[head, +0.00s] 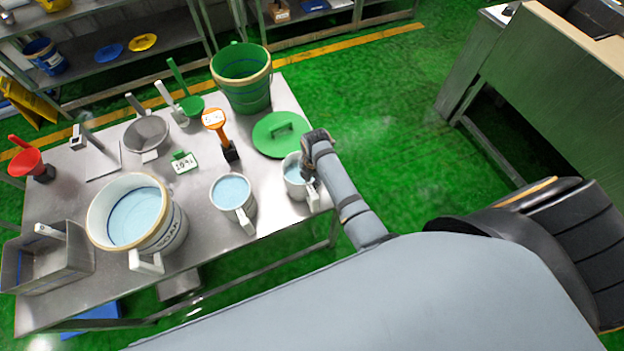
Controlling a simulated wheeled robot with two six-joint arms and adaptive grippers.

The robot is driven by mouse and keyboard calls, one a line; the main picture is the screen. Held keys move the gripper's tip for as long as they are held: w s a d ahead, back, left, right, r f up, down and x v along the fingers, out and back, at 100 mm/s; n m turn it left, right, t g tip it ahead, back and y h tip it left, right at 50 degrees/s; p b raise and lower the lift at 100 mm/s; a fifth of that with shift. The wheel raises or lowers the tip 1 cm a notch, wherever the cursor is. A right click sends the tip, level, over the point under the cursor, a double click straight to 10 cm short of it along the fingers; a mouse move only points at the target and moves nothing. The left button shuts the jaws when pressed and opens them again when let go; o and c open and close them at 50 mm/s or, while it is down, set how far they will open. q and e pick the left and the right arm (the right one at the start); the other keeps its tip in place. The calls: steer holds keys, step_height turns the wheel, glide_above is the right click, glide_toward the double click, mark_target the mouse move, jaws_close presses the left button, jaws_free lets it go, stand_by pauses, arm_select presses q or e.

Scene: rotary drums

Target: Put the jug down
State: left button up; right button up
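A small pale grey jug (294,185) with bluish liquid in it is at the right end of the steel table, near the table's edge. It looks upright, with its white handle (313,198) towards the lower right. My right gripper (308,168) is at the jug's right rim, just above the handle, and overlaps it in the picture. The fingertips are too small and dark to show whether they grip the jug. I cannot tell whether the jug's base touches the table. My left gripper is not in view.
A similar jug (231,192) of liquid stands left of it, and a large white bucket (165,236) further left. A green lid (281,135) lies close behind the jug, with a green bucket (243,92) beyond. The steel table (205,262) has bare room in front.

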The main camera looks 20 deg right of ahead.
steer(key=shift+o, duration=0.4)
steer(key=shift+r, duration=0.15)
steer(key=r+b, duration=0.1)
steer(key=r, duration=0.4)
steer(key=r+b, duration=0.1)
steer(key=r, duration=0.5)
steer(key=shift+s+d+b, duration=0.15)
steer(key=shift+s+b, duration=0.05)
steer(key=shift+b, duration=0.15)
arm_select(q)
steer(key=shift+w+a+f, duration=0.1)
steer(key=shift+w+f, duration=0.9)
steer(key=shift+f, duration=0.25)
arm_select(e)
steer(key=shift+r, duration=0.55)
steer(key=shift+s, duration=0.1)
